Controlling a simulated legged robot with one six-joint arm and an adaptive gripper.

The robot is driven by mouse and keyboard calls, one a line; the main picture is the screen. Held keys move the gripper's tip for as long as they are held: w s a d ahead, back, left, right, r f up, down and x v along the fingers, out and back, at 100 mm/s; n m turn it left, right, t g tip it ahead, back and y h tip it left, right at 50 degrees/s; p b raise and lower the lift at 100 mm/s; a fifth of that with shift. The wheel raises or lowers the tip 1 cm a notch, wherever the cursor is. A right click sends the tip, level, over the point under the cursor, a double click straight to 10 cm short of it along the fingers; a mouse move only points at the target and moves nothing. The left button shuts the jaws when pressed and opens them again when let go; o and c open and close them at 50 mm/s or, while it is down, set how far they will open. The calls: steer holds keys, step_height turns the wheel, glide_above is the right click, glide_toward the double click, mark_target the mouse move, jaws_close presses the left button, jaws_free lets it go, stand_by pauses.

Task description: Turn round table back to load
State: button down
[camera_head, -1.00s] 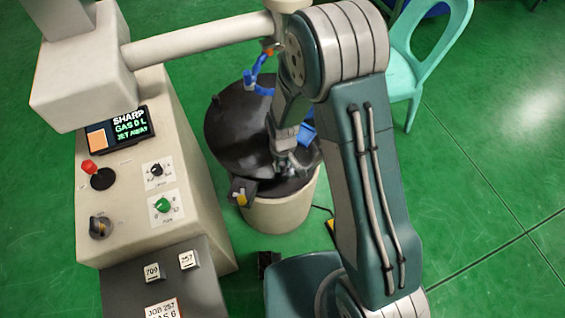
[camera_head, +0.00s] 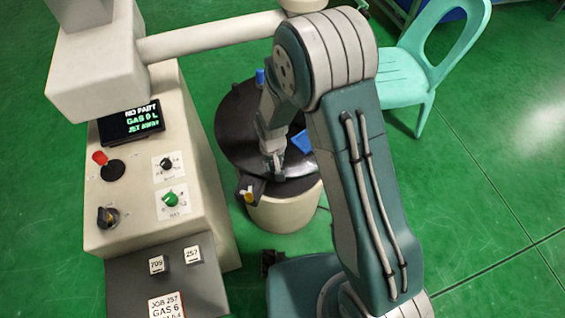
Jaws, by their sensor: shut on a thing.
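The round table (camera_head: 236,135) is a black disc on a cream drum (camera_head: 283,212), left of centre. My gripper (camera_head: 275,165) points down at the disc's near part. It is shut on a small part there, which its fingers hide. A blue upright piece (camera_head: 260,76) stands at the far edge of the disc. A flat blue piece (camera_head: 302,140) shows to the right of my gripper, partly behind my arm. A black block with a yellow piece (camera_head: 248,195) is at the near left edge. My arm covers the disc's right side.
A cream beam (camera_head: 210,37) crosses above the table. A turquoise chair (camera_head: 405,75) stands behind right. Green floor is clear at right.

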mark_target(223, 136)
steer(key=a, duration=0.1)
steer(key=a+m, duration=0.1)
steer(key=a, duration=0.1)
steer(key=a+m, duration=0.1)
steer(key=shift+w+a+f, duration=0.1)
steer(key=shift+w+a, duration=0.05)
steer(key=shift+w, duration=0.25)
steer(key=w+a+m, duration=0.1)
steer(key=a, duration=0.1)
steer(key=w+a+m, duration=0.1)
steer(key=a, duration=0.1)
steer(key=w+a+m, duration=0.1)
steer(key=a+m, duration=0.1)
steer(key=shift+w, duration=0.1)
steer(key=w+a+m, duration=0.4)
steer(key=w, duration=0.1)
steer(key=shift+a, duration=0.3)
steer(key=shift+w+a+m, duration=0.45)
steer(key=shift+w+m, duration=0.05)
steer(key=shift+w, duration=0.35)
steer(key=shift+w+a+m, duration=0.4)
steer(key=shift+w+m, duration=0.1)
steer(key=shift+w, duration=0.3)
steer(key=shift+w, duration=0.15)
steer(key=shift+c, duration=2)
jaws_free()
steer(key=shift+a, duration=0.2)
